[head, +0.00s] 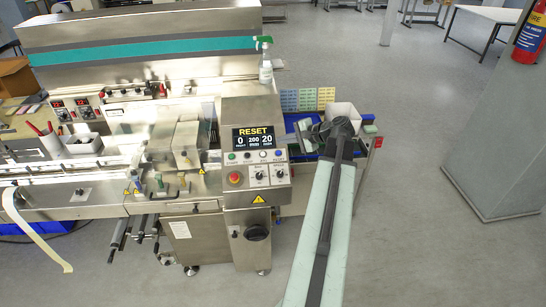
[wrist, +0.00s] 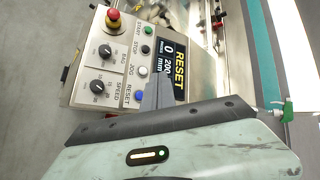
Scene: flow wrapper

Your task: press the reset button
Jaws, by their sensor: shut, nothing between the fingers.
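The reset button is the blue button (wrist: 139,95) beside the label RESET in the wrist view. It is the rightmost in the row under the display in the head view (head: 278,153). My gripper (head: 308,130) is shut and empty, to the right of the control panel (head: 238,172). In the wrist view the grey fingertips (wrist: 164,85) point up the picture and overlap the lower edge of the display (wrist: 180,62), just right of the blue button. The button is uncovered there. I cannot tell whether the tips touch the panel.
White (wrist: 142,71), black (wrist: 145,50) and green (wrist: 148,30) buttons share the row. A red emergency stop (head: 234,178) and two black knobs sit close by. A spray bottle (head: 265,65) stands behind the panel. Open floor lies right.

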